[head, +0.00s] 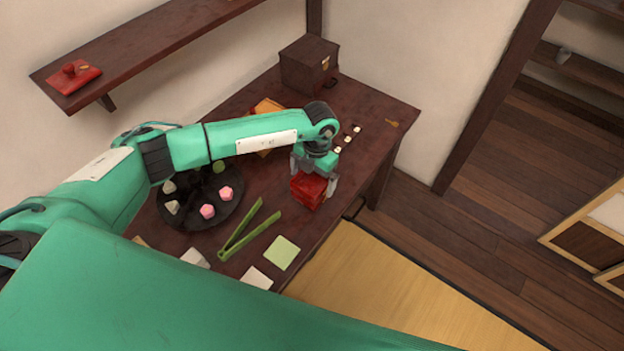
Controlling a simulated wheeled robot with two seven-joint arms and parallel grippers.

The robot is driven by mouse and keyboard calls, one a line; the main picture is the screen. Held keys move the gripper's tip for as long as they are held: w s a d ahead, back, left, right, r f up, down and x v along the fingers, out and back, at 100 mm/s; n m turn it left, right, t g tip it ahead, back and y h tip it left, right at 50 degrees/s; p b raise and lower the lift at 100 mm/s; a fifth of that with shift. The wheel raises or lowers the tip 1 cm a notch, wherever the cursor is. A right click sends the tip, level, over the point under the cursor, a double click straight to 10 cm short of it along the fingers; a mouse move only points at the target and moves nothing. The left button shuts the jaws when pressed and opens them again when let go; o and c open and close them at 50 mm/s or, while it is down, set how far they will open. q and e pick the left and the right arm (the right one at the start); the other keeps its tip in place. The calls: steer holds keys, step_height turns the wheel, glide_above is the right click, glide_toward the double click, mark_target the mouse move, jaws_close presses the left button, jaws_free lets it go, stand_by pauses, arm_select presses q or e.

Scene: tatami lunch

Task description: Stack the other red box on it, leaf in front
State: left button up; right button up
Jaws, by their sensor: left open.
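A glossy red box (306,192) stands near the table's right front edge. My left gripper (313,178) is directly above it, open, with one finger on each side of its upper part. The gripper hides much of the box's top, so I cannot tell whether it is one box or two stacked. No leaf mark can be made out on its visible faces. My right gripper is not in view.
The dark table (385,105) also holds a dark wooden box (308,66) with a gold mark, a round black tray (185,218) with sweets, green tongs (248,232) and small white pieces (338,149). A red object (74,80) lies on the wall shelf (150,45).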

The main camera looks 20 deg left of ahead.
arm_select(q)
step_height(320, 180, up, 12)
steer(key=w+b, duration=0.1)
steer(key=b, duration=0.1)
steer(key=shift+w+d+r, duration=0.25)
steer(key=shift+w+d, duration=0.05)
steer(key=shift+w, duration=0.1)
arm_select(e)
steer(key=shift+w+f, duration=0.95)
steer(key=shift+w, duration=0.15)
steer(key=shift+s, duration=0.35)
